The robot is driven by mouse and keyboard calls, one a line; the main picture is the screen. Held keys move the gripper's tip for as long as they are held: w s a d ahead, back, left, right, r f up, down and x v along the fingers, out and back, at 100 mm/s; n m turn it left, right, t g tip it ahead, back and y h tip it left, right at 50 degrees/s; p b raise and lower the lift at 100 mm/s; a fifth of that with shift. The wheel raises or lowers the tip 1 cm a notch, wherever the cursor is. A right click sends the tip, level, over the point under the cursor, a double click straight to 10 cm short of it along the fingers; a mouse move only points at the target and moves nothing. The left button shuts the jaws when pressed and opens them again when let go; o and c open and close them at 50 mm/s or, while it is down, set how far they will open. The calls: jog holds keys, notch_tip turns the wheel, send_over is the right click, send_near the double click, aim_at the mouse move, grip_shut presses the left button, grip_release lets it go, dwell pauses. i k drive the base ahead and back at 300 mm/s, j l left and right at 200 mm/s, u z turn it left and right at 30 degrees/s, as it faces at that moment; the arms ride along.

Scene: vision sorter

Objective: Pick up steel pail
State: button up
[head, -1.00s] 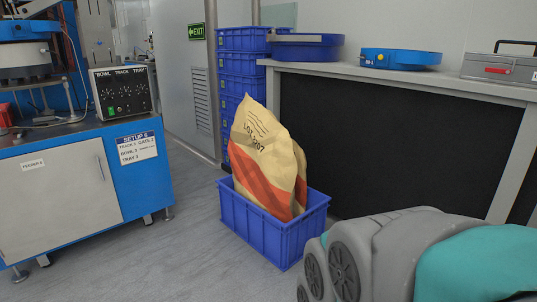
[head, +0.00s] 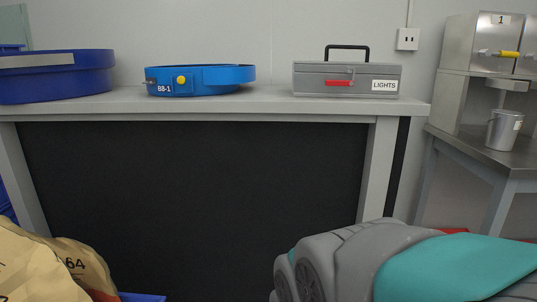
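A small steel pail (head: 503,130) stands upright at the right in the head view. It rests on a steel table (head: 487,152), below the spout of a steel machine (head: 492,45). A pale label shows on its side and a handle shows at its left. My gripper is not in view.
A grey bench (head: 200,104) spans the middle, bearing a dark blue bowl (head: 57,77), a blue ring-shaped bowl (head: 200,79) and a grey toolbox (head: 347,80) labelled LIGHTS. Printed sacks (head: 40,265) stand at lower left. A wall socket (head: 407,39) is above the bench.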

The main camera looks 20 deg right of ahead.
aim_at(505, 126)
jog(key=i+z, duration=0.15)
jog(key=z, duration=0.25)
jog(key=i+z, duration=0.2)
jog(key=z, duration=0.25)
jog(key=i+j+z, duration=0.1)
jog(key=z, duration=0.3)
jog(key=i+j+z, duration=0.15)
jog(key=z, duration=0.25)
jog(key=j, duration=0.1)
